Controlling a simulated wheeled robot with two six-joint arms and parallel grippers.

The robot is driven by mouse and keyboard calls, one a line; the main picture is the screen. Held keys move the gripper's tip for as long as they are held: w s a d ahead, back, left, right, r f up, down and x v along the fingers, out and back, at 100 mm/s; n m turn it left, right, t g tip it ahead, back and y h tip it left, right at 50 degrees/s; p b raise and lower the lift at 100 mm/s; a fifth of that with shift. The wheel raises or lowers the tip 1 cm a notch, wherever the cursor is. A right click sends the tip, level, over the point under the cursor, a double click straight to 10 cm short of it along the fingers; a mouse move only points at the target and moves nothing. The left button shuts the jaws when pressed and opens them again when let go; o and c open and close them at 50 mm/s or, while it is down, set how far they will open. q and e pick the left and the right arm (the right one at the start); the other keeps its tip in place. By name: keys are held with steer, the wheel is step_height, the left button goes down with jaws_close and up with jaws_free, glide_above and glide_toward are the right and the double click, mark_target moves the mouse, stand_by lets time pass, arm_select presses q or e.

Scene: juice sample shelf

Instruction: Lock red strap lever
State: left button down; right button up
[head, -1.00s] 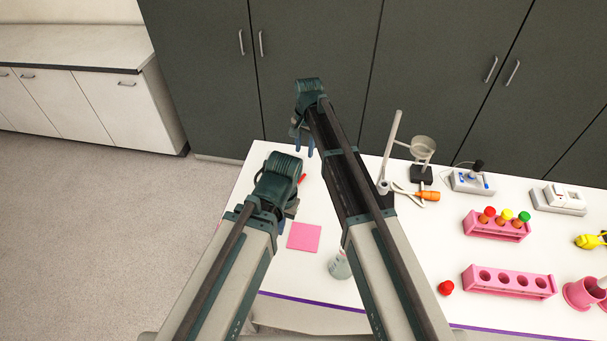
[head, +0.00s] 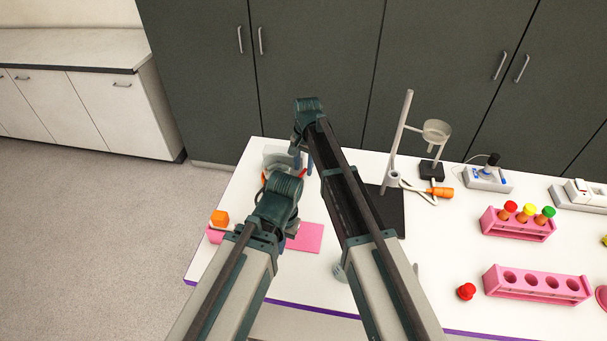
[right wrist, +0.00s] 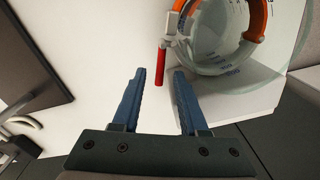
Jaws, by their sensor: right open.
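The red strap lever (right wrist: 162,65) stands out from a white clasp on an orange strap (right wrist: 248,20) around a clear glass vessel (right wrist: 295,50). In the head view the red lever (head: 302,173) and vessel (head: 275,157) show partly behind my arms. My right gripper (right wrist: 159,74) is open and empty, its blue fingertips just short of the lever's lower end in the right wrist view. In the head view my right gripper (head: 303,161) is over the vessel's right side. My left gripper's jaws are hidden by its own wrist, in front of the vessel.
A pink square (head: 306,238) lies on the table. A stand (head: 398,140) with a ring, a dark plate (head: 388,210), pink racks (head: 535,285) and a red cap (head: 466,292) are to the right.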

arm_select(q)
steer(key=shift+f, duration=0.2)
arm_select(e)
steer(key=shift+f, duration=0.15)
jaws_close()
steer(key=shift+a, duration=0.1)
steer(key=shift+w+a+n, duration=0.1)
steer(key=shift+a+n, duration=0.1)
steer(key=shift+n, duration=0.55)
steer(key=shift+w+a+n, duration=0.1)
steer(key=shift+a+n, duration=0.05)
steer(key=shift+n, duration=0.6)
jaws_free()
